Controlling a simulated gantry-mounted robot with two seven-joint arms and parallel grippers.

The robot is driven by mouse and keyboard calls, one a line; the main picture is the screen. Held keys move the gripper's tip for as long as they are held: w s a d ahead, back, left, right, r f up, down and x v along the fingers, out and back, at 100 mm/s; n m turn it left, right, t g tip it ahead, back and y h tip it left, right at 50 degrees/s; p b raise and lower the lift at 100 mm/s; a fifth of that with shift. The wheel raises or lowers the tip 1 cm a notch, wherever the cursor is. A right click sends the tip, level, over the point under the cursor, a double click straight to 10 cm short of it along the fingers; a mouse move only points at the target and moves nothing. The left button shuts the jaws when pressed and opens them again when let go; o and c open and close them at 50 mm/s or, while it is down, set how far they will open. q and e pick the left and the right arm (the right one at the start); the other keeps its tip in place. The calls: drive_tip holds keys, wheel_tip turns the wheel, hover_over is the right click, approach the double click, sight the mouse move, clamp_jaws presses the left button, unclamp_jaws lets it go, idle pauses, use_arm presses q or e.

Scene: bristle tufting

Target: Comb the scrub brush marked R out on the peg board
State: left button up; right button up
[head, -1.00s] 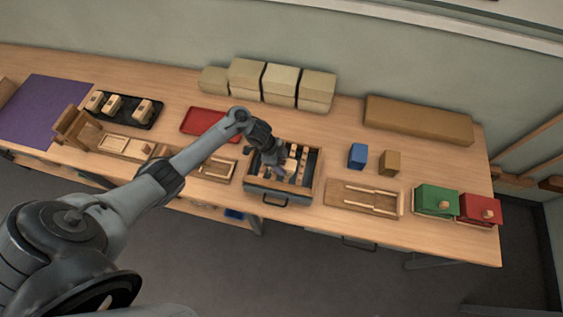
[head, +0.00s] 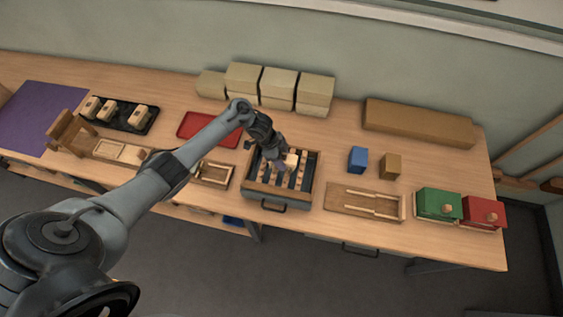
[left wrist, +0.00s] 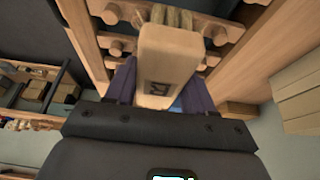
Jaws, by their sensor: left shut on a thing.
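The scrub brush (left wrist: 168,55) is a pale wooden block with a dark R on its face and short tan bristles at its far end. My left gripper (left wrist: 160,78) is shut on it, one purple finger on each side. In the left wrist view the bristles lie at a row of rounded wooden pegs on the peg board (left wrist: 232,32); I cannot tell whether they touch. In the head view the brush (head: 291,160) shows as a light block below my left gripper (head: 284,158), over the wood-framed peg board (head: 268,189). My right gripper is out of view.
A black tray (head: 112,124) with several wooden blocks and a red tray (head: 187,136) lie left. Blue (head: 357,159) and brown blocks (head: 390,165), a wooden tray (head: 345,203), and green (head: 437,207) and red boxes (head: 484,214) stand right. Tan boxes (head: 279,88) line the back.

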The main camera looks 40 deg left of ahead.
use_arm(q)
drive_tip(key=shift+w+a+r, duration=0.1)
drive_tip(key=shift+w+a, duration=0.2)
drive_tip(key=shift+w, duration=0.2)
drive_tip(key=shift+s+d+p, duration=0.3)
drive_tip(key=shift+s+p, duration=0.2)
drive_tip(key=shift+p, duration=0.2)
drive_tip(key=shift+s+d+p, duration=0.45)
drive_tip(key=shift+s+p, duration=0.4)
drive_tip(key=shift+p, duration=0.25)
drive_tip(key=shift+s+f, duration=0.1)
drive_tip(key=shift+f, duration=0.35)
drive_tip(key=shift+w+a+r+b, duration=0.1)
drive_tip(key=shift+w+a+b, duration=0.2)
drive_tip(key=shift+w+b, duration=0.2)
drive_tip(key=shift+w+a+r+b, duration=0.1)
drive_tip(key=shift+w+a+b, duration=0.15)
drive_tip(key=shift+w+b, duration=0.15)
